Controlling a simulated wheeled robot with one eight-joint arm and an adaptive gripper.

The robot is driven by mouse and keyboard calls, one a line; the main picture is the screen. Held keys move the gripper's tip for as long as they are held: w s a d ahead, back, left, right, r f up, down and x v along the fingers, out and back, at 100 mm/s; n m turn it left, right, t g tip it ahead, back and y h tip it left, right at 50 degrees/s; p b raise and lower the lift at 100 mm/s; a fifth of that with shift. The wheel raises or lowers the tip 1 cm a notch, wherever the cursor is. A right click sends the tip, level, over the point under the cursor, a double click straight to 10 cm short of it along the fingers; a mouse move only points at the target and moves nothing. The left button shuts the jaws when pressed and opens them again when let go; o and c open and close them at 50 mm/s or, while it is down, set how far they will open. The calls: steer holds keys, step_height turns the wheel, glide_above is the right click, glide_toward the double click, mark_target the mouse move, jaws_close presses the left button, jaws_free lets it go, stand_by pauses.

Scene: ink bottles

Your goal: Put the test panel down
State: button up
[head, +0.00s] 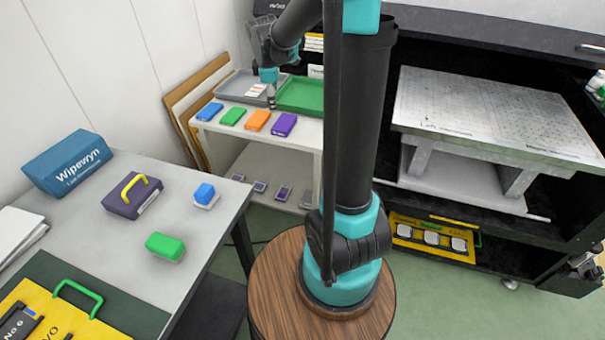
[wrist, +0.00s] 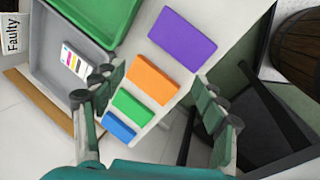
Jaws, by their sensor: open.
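The test panel, seemingly the small white card with coloured stripes (wrist: 76,61), lies in the grey tray (wrist: 48,50). It also shows in the head view (head: 255,90), close to my gripper (head: 270,88). In the wrist view my gripper (wrist: 158,98) is open, with nothing between its fingers. The left finger is near the card in the picture; I cannot tell whether they touch. A "Faulty" label (wrist: 12,36) stands beside the grey tray.
A green tray (head: 302,95) adjoins the grey one. Blue, green, orange (head: 257,120) and purple (head: 284,124) blocks line the shelf front. A table (head: 130,250) at left holds stamps and cases. A dark cabinet with a metal plate (head: 490,110) stands at right.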

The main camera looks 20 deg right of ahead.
steer(key=s+f+m, duration=0.3)
steer(key=s+m, duration=0.2)
steer(key=s, duration=0.4)
steer(key=s+d+f+m+y, duration=0.1)
steer(key=s+f+m, duration=0.3)
steer(key=s, duration=0.5)
steer(key=s+f+m, duration=0.4)
steer(key=s+m, duration=0.2)
steer(key=s, duration=0.3)
steer(key=shift+s+d, duration=0.35)
steer(key=shift+r, duration=0.1)
